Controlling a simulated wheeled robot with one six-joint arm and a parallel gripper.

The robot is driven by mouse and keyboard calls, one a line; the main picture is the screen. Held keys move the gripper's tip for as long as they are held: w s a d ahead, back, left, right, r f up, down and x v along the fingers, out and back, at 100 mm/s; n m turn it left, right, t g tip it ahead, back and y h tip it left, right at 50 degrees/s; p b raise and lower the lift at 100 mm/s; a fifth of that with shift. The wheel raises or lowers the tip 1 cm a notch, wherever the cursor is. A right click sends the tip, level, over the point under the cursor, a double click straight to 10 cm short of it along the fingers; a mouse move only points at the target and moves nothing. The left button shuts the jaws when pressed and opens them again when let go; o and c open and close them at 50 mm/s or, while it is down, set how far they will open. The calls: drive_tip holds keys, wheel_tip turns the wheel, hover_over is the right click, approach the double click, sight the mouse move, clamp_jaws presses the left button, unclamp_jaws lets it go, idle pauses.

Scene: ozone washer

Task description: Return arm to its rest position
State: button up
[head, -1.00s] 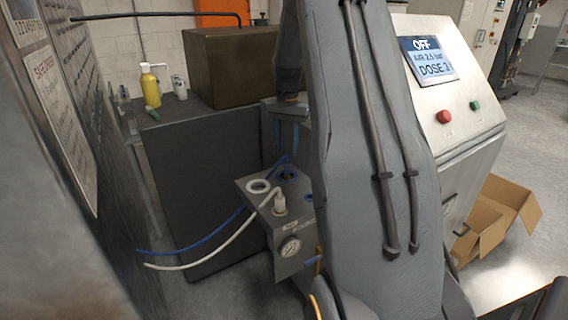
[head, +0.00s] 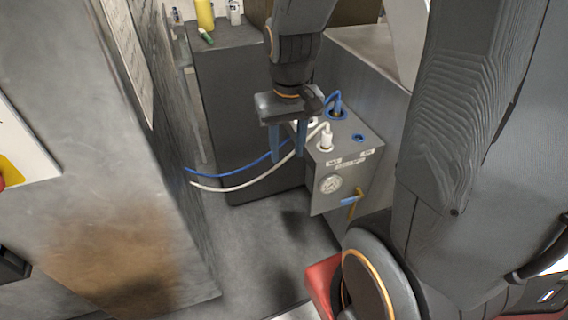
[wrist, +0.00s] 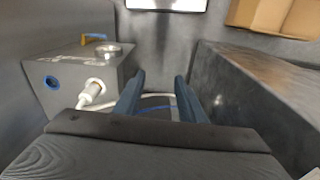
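My gripper (head: 289,146) points down in the head view, in front of the left part of the grey gauge box (head: 342,190). Its two blue fingers stand apart with nothing seen between them. In the wrist view my gripper (wrist: 158,92) also shows its fingers spread, with the grey box (wrist: 88,80) to their left. Whether the fingers touch the hoses cannot be told.
A dark metal cabinet (head: 110,170) stands close on the left. A yellow bottle (head: 205,14) is at the back. The blue and white hoses run left from the box to the cabinet. An open cardboard box (wrist: 275,15) shows in the wrist view. Bare floor (head: 260,250) lies between.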

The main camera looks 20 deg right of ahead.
drive_tip(key=shift+n, duration=0.6)
drive_tip(key=s+a, duration=0.1)
drive_tip(key=s, duration=0.1)
drive_tip(key=s+a+f, duration=0.1)
drive_tip(key=s+a, duration=0.1)
drive_tip(key=shift+s+f, duration=0.1)
